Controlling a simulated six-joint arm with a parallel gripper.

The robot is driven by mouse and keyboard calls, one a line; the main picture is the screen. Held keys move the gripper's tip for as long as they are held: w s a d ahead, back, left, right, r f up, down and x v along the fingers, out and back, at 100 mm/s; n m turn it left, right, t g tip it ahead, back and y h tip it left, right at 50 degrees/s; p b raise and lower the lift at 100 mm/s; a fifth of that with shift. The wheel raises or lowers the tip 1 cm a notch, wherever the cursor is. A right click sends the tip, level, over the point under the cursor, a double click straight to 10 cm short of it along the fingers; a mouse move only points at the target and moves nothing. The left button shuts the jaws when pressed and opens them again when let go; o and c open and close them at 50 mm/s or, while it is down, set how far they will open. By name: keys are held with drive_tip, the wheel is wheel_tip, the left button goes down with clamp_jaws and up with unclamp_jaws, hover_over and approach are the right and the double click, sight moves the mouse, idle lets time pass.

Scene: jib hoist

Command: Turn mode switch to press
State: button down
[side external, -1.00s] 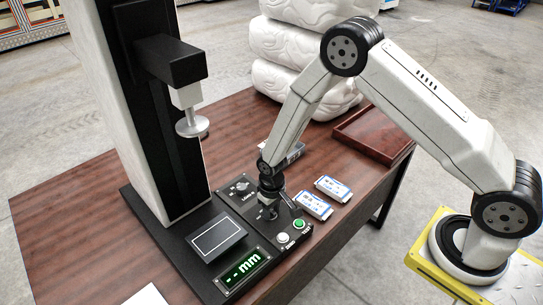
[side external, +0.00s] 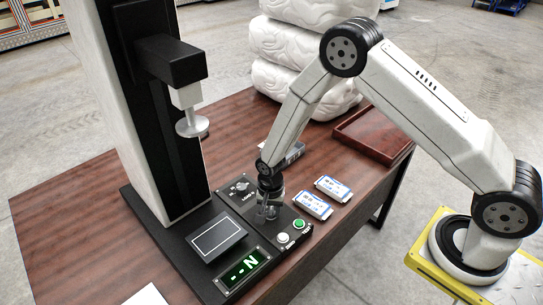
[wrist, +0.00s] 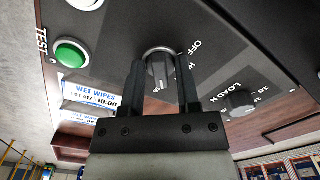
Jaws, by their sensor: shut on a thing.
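In the side view my gripper (side external: 268,211) points down at the panel and hides the switch. The display (side external: 243,267) reads "-- N" in green.
A LOAD N knob (wrist: 238,101) and a green TEST button (wrist: 72,54) flank the switch. A white button (side external: 283,238) is near the green one. Wet wipes packs (side external: 313,205) lie beside the panel. A press column with a round platen (side external: 192,127) stands behind.

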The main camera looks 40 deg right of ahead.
sight(270, 211)
drive_tip(key=shift+m, duration=0.8)
drive_tip(key=shift+c, duration=1.8)
unclamp_jaws()
drive_tip(key=shift+r, duration=0.15)
drive_tip(key=shift+r, duration=3.8)
